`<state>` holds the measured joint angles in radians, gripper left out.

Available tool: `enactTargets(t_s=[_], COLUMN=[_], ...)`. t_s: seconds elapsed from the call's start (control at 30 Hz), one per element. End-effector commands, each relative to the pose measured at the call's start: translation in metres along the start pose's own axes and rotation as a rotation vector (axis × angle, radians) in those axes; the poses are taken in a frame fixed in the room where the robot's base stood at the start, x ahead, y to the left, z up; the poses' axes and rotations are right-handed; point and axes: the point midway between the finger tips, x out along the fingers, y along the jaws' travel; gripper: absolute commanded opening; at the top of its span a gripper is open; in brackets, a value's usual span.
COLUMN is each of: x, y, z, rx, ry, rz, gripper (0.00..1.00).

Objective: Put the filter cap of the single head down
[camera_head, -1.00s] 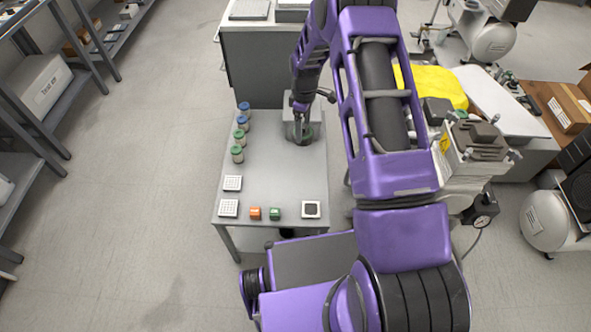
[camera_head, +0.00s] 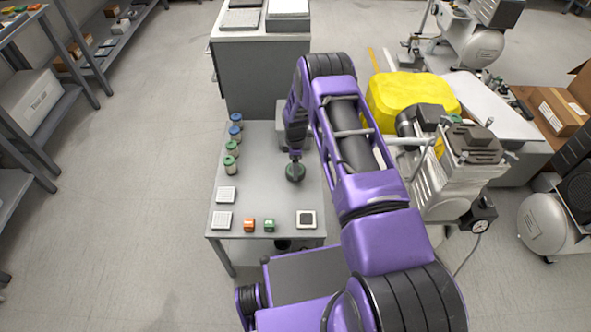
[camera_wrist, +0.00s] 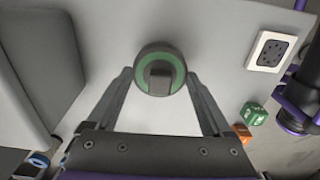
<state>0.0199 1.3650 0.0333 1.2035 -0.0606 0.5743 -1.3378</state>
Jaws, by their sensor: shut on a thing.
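The filter cap (camera_head: 295,173) is a round dark piece with a green ring and a raised block across its middle, shown clearly in the wrist view (camera_wrist: 160,57). My gripper (camera_head: 295,160) points down over the grey table (camera_head: 262,185) and is shut on the cap, with one finger at each side of it in the wrist view (camera_wrist: 159,78). I cannot tell whether the cap touches the tabletop or hangs just above it. The compressor head (camera_head: 470,145) is at the right, beyond my arm.
Several jars with blue or green lids (camera_head: 231,148) line the table's left edge. White pads (camera_head: 222,220), an orange block (camera_head: 249,225), a green block (camera_head: 269,226) and a dark-centred white plate (camera_head: 306,219) lie along the front. The table's middle is clear.

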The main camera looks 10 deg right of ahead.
Motion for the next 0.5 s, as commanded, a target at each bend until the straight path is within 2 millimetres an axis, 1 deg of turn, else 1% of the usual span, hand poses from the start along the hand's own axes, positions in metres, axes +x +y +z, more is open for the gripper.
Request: enactTargets(t_s=[0.03, 0.1, 0.37, 0.5], x=[0.011, 0.019, 0.021, 0.025], y=[-0.001, 0.0, 0.0, 0.0], z=[0.0, 0.0, 0.0, 0.0], rx=[0.0, 0.001, 0.001, 0.001], ry=[0.0, 0.0, 0.001, 0.0], rz=[-0.001, 0.0, 0.001, 0.0], gripper=[0.31, 0.31, 0.31, 0.31])
